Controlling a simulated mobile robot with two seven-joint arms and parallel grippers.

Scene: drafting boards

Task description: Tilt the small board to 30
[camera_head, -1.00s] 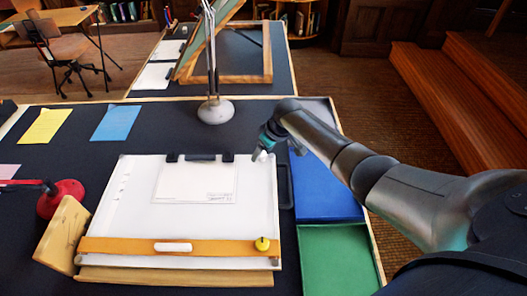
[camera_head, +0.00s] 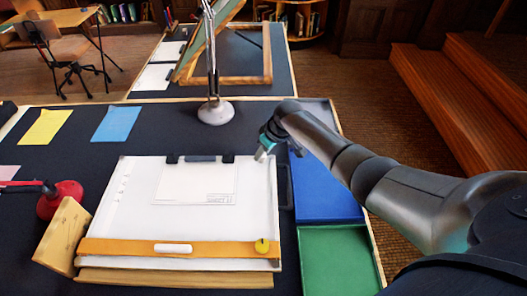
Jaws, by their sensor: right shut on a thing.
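The small board (camera_head: 135,200) is a white drafting board on the near table. A sheet (camera_head: 195,185) lies under dark clips at its far edge. A wooden base (camera_head: 175,278) shows below. My right gripper (camera_head: 263,154) is at the board's far right corner, shut, apparently on the board's edge; the fingertips are small and the contact is hard to see. The board's underside is hidden. My left gripper is not in view.
A wooden block with marks (camera_head: 62,235) leans at the board's left, beside a red lamp base (camera_head: 62,192). A white lamp base (camera_head: 215,111) stands behind. Blue (camera_head: 325,190) and green (camera_head: 335,260) trays lie at the right, under and near my arm.

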